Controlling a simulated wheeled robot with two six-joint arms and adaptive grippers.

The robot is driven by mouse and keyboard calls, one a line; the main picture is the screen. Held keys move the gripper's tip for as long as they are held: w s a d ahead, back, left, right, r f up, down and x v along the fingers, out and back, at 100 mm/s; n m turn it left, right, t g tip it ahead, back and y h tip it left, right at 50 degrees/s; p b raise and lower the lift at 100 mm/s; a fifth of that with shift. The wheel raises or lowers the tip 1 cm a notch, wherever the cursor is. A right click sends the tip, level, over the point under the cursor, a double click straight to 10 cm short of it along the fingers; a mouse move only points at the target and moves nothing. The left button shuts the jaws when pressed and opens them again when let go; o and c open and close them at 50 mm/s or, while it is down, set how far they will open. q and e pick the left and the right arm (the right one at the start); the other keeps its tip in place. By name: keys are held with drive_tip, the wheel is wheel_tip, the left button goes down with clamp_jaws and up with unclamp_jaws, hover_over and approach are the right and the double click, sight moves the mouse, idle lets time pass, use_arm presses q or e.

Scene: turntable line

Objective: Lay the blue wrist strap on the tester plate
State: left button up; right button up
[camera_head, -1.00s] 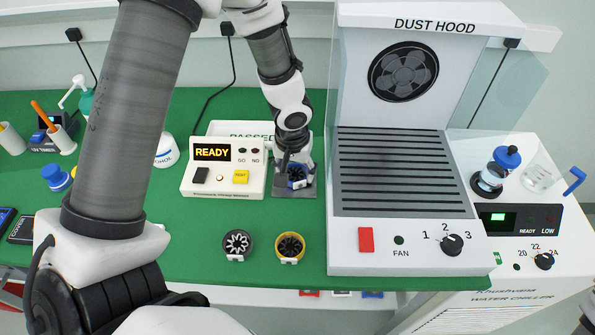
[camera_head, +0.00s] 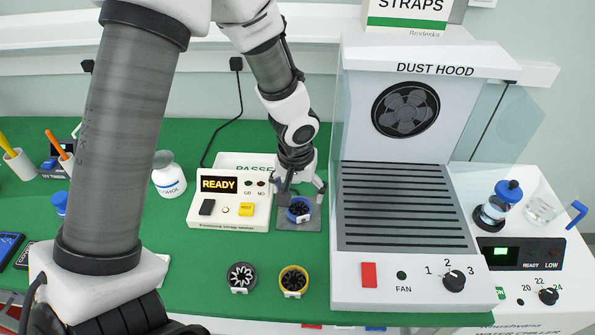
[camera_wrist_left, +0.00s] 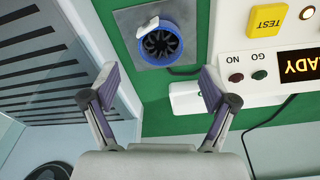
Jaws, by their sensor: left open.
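The blue wrist strap (camera_head: 299,210), a blue ring with a dark inner part and a white tag, lies on the grey tester plate (camera_head: 313,224) beside the tester. In the left wrist view the strap (camera_wrist_left: 174,27) sits wholly on the grey plate (camera_wrist_left: 190,17), near its edge. My left gripper (camera_head: 299,189) is open and empty over the plate. In the left wrist view its spread fingertips (camera_wrist_left: 157,79) stand apart from the strap. My right gripper is not in view.
The tester (camera_head: 227,212) shows READY, left of the plate. The dust hood (camera_head: 405,285) stands close on the right. A white bottle (camera_head: 169,181) stands at left; green mat between is clear.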

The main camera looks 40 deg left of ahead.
sight(297, 212)
use_arm(q)
wheel_tip(297, 212, up, 6)
drive_tip(key=shift+s+d+r, duration=0.15)
drive_tip(key=shift+s+r, duration=0.1)
drive_tip(key=shift+s, duration=0.15)
